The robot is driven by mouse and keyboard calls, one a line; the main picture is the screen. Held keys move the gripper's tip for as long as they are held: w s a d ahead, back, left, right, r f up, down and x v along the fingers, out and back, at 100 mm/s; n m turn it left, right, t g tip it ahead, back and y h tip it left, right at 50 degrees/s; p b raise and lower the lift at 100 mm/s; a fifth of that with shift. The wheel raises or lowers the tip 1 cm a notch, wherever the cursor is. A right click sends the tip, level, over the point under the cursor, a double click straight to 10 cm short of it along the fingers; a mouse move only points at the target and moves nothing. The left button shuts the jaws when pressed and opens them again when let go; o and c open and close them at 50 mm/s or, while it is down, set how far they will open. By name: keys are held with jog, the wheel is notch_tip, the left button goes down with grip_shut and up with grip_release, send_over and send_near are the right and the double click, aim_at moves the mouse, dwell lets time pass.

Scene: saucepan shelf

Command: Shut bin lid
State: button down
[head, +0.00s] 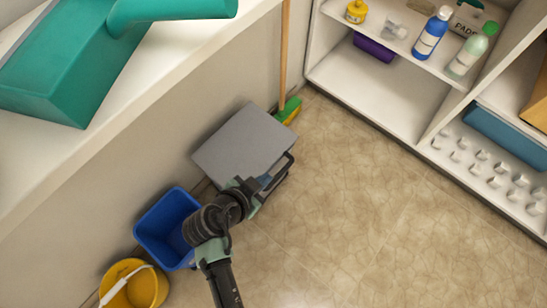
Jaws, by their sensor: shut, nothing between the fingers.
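A grey bin with a flat, square grey lid (245,143) stands on the floor against the low wall, left of centre in the head view. The lid covers most of what I see of the bin from above. My gripper (288,160) is shut and empty at the lid's lower right edge. I cannot tell whether it touches the lid. My wrist and gripper hide the near edge, where a small blue patch shows. How far the lid stands from the bin's rim cannot be told.
An open blue container (150,231) and a yellow bucket (150,287) stand to the lower left. A green broom (289,108) leans behind the bin. A white shelf unit (390,105) with bottles is at upper right. The tiled floor (370,220) between is clear.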

jog(key=b, duration=0.5)
send_near(284, 169)
jog(key=w+d, duration=0.2)
jog(key=w, duration=0.1)
notch_tip(284, 169, down, 2)
jog(key=shift+a+f+b, duration=0.1)
jog(key=shift+f+b, duration=0.1)
jog(key=shift+b, duration=0.3)
jog(key=shift+w+a+f, duration=0.1)
jog(key=shift+f, duration=0.45)
jog(key=shift+f+b, duration=0.1)
jog(key=shift+b, duration=0.2)
